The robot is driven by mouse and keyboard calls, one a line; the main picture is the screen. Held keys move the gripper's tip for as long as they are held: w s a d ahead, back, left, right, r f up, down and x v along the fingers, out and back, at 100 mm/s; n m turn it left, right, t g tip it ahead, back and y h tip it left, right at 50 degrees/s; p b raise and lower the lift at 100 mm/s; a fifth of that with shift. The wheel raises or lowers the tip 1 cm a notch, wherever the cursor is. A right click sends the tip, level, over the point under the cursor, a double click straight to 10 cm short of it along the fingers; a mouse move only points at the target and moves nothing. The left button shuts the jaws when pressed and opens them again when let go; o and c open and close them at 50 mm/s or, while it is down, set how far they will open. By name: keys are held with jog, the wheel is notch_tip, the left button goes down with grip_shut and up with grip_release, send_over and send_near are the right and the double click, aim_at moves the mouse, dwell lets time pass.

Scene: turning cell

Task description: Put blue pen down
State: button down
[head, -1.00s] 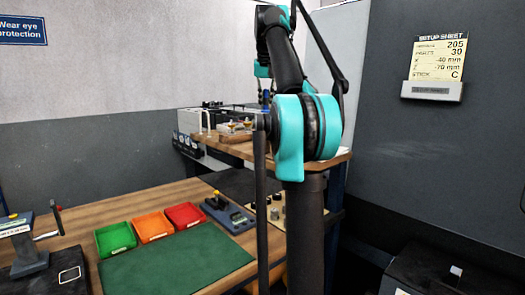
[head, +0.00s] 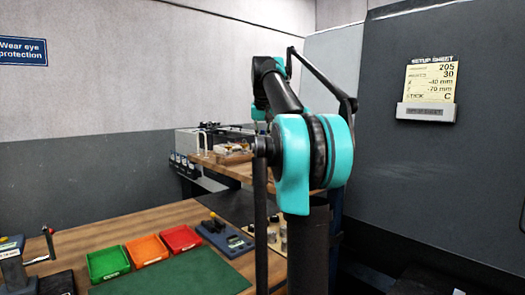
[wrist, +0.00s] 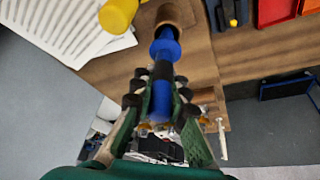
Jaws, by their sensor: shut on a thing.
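The blue pen (wrist: 165,48) is between the fingers of my gripper (wrist: 160,82) in the wrist view. The gripper is shut on it, and its dark lower part is partly hidden by the fingers. The blue end of the pen lies close to a brown round holder (wrist: 176,12) at the top edge of the view; I cannot tell whether they touch. In the head view neither the pen nor the gripper can be made out, as my arm and the far bench cover that area.
In the wrist view, a yellow round thing (wrist: 117,15) and lined paper (wrist: 70,28) lie left of the holder, and a red tray (wrist: 274,11) to the right. In the head view, a green bin (head: 107,264) stands beside orange and red bins on the near bench.

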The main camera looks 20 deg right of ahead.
jog(key=shift+f, duration=1.35)
jog(key=shift+f, duration=0.1)
jog(key=c, duration=1.5)
grip_release()
jog(key=v, duration=1.7)
jog(key=shift+w+a, duration=0.15)
jog(key=shift+a, duration=0.05)
